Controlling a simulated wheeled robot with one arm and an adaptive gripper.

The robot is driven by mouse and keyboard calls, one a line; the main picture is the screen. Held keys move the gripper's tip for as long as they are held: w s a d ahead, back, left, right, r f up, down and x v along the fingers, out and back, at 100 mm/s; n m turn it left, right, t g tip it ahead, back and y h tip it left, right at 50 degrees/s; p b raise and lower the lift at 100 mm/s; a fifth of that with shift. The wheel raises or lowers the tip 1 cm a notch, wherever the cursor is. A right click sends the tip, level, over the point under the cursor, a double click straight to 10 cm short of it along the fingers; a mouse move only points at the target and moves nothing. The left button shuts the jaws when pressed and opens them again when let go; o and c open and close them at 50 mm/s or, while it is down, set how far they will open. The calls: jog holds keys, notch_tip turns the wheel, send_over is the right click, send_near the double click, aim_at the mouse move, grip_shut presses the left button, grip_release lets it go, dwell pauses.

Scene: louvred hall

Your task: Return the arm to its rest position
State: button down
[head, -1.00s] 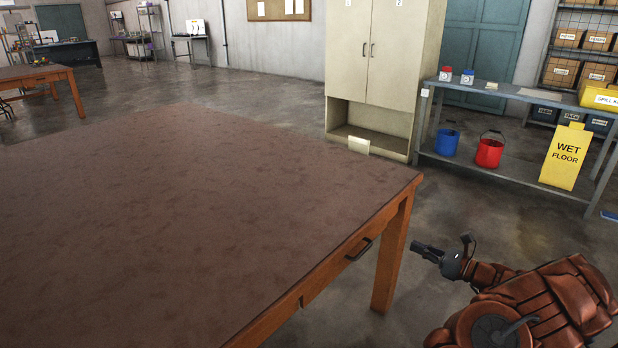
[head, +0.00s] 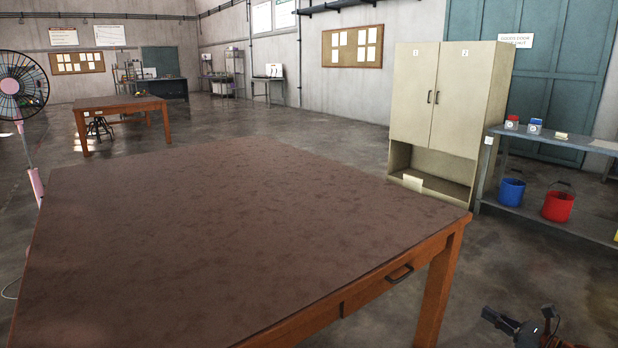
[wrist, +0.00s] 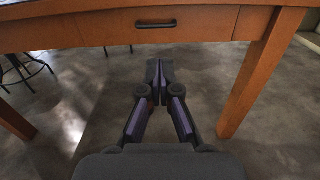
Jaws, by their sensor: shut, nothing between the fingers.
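My gripper (head: 500,322) shows at the bottom right edge of the head view, low beside the right front leg of the large table. Most of my arm is out of that frame. In the wrist view my gripper (wrist: 160,72) points toward the space under the table, below its drawer (wrist: 155,24). Its two fingers are together at the tips, with nothing between them. The gripper is apart from the table leg (wrist: 262,70), which stands to its right.
The large table (head: 230,230) has a bare brown top and fills the front left. A beige cabinet (head: 440,105) and a grey shelf bench (head: 560,150) with a blue bucket (head: 511,190) and red bucket (head: 558,205) stand behind right. A pink fan (head: 22,90) stands at far left. Floor between is open.

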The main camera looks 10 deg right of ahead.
jog(key=w+a+r+n+g+y, duration=0.25)
jog(key=a+r+n+g, duration=0.2)
jog(key=a, duration=0.75)
jog(key=w+a+r+n+g+y, duration=0.1)
jog(key=a+r+n+g+y, duration=0.4)
jog(key=a, duration=0.7)
jog(key=s+a+n+g+h, duration=0.35)
jog(key=s+a+n, duration=0.3)
jog(key=a, duration=0.35)
jog(key=s+a+n+g+h, duration=0.2)
jog(key=s+a+n+g, duration=0.25)
jog(key=s+a, duration=0.35)
jog(key=s+d+f+n+g+h, duration=0.1)
jog(key=s+d+f+n+h, duration=0.15)
jog(key=s+n+h, duration=1.2)
jog(key=s+r+m+y+p, duration=0.2)
jog(key=s+r+p, duration=0.1)
jog(key=r+p, duration=0.7)
jog(key=s+r+m+y+p, duration=0.2)
jog(key=s+r+p, duration=0.1)
jog(key=r+p, duration=0.8)
notch_tip(320, 180, up, 2)
jog(key=shift+d+t, duration=0.35)
jog(key=shift+d, duration=0.1)
jog(key=shift+s+a, duration=0.1)
